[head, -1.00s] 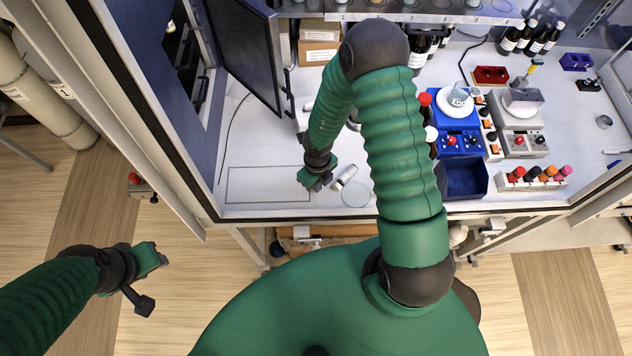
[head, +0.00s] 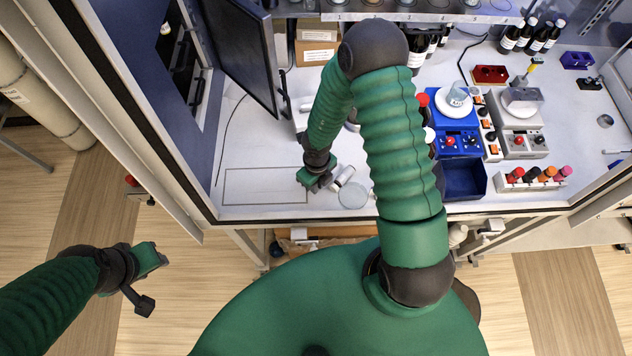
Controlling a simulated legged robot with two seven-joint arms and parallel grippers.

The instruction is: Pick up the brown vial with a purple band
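I cannot make out a brown vial with a purple band for sure. Several small vials with red, black, orange and pink caps stand in a white rack (head: 533,184) at the bench's right front; their bands are too small to read. My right gripper (head: 316,184) is low over the bench, far left of that rack, beside a pale cylinder (head: 344,176) lying on its side. Its fingers are too small to tell open from shut, and I see nothing held. My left gripper (head: 155,283) hangs over the floor outside the bench, fingers apart and empty.
A clear round dish (head: 353,196) lies right of my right gripper. A blue bin (head: 463,181), a blue device (head: 455,137) and a grey device (head: 522,138) stand left of and behind the rack. A dark monitor (head: 243,52) stands at back left. An outlined rectangle (head: 265,171) is clear.

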